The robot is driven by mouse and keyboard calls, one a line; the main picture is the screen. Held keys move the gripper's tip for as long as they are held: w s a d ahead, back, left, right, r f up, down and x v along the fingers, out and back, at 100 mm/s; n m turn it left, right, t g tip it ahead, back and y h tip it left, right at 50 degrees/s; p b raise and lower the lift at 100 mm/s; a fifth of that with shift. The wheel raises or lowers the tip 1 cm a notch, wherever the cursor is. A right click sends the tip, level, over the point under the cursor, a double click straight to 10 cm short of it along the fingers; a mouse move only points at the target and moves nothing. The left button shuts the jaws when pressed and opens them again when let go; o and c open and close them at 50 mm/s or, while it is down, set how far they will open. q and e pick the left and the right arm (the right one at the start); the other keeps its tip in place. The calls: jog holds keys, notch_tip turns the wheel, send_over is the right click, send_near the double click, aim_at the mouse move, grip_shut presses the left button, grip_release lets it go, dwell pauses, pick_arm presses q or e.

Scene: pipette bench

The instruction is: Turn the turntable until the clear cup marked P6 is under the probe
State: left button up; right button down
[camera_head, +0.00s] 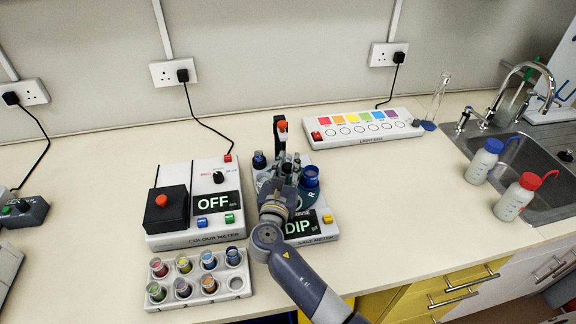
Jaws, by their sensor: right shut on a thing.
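The turntable (264,186) sits on the white salt meter (325,234) in the middle of the bench, and my right gripper hides much of it. A black post with a red-orange top (282,128) stands at its back; the probe tip is hidden. A blue cup marked R (309,181) stands at the turntable's right, and a dark blue cup (259,160) at its back left. I cannot make out the P6 mark. My right gripper (286,168) is over the turntable, shut on a part of it that its own fingers hide. My left gripper is out of view.
The colour meter (176,240) reading OFF stands left of the salt meter, which reads DIP. A rack of coloured cups (160,306) lies in front. The light box (365,140) is behind right. Two capped bottles (516,199) stand by the sink. The bench right of the salt meter is clear.

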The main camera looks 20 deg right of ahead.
jog(key=shift+s+f, duration=0.15)
jog(key=shift+f, duration=0.2)
jog(key=c, duration=1.6)
grip_release()
jog(key=shift+o, duration=1)
jog(key=shift+r, duration=0.1)
jog(key=shift+a+r, duration=0.1)
jog(key=shift+r, duration=0.05)
jog(key=v, duration=1.2)
jog(key=shift+r, duration=0.15)
